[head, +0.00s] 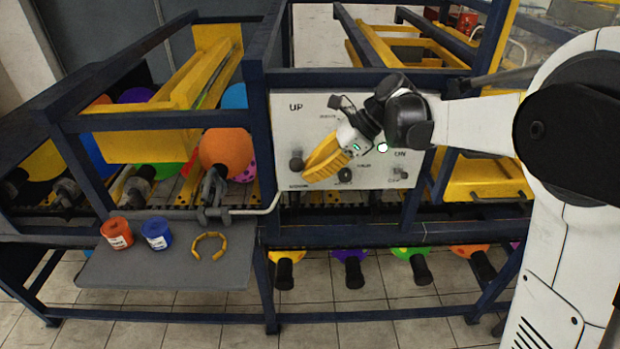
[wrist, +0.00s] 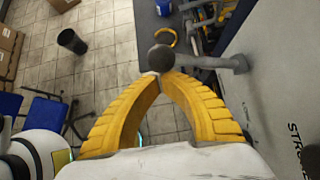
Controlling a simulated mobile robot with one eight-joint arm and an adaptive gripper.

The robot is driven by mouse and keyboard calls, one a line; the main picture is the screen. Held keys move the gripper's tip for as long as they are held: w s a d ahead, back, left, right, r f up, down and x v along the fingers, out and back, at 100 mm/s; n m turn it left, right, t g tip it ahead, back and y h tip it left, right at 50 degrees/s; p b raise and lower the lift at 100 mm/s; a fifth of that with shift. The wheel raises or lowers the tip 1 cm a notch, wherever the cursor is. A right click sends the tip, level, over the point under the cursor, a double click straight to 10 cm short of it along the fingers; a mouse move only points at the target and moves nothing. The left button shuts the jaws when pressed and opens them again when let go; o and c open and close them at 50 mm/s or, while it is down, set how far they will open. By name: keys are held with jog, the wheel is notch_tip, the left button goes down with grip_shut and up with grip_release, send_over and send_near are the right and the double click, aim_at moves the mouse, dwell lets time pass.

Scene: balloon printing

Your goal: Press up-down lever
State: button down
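The white control panel (head: 315,115) has "UP" lettered at its upper left. The up-down lever (head: 296,164) is a dark knob below that lettering. In the wrist view the lever (wrist: 205,62) is a grey rod standing out from the panel at right, with a round dark ball end (wrist: 161,58). My gripper (head: 307,178) has yellow ribbed fingers and is beside the knob, just right of and slightly below it. In the wrist view my gripper (wrist: 161,75) has its fingertips together, right at the ball; whether they touch it I cannot tell.
A grey shelf (head: 160,270) holds a red pot (head: 117,233), a blue pot (head: 157,233) and a yellow ring (head: 209,246). Dark blue frame bars (head: 258,130) run left of the panel. Another control (head: 345,175) sits right of the lever.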

jog(key=shift+w+r+p, duration=0.3)
jog(key=shift+w+r, duration=0.05)
jog(key=shift+r, duration=0.55)
jog(key=shift+a, duration=0.1)
jog(key=w+d+r+b, duration=0.1)
jog(key=d+r, duration=0.2)
jog(key=d, duration=0.6)
jog(key=shift+r, duration=0.25)
jog(key=shift+b, duration=0.3)
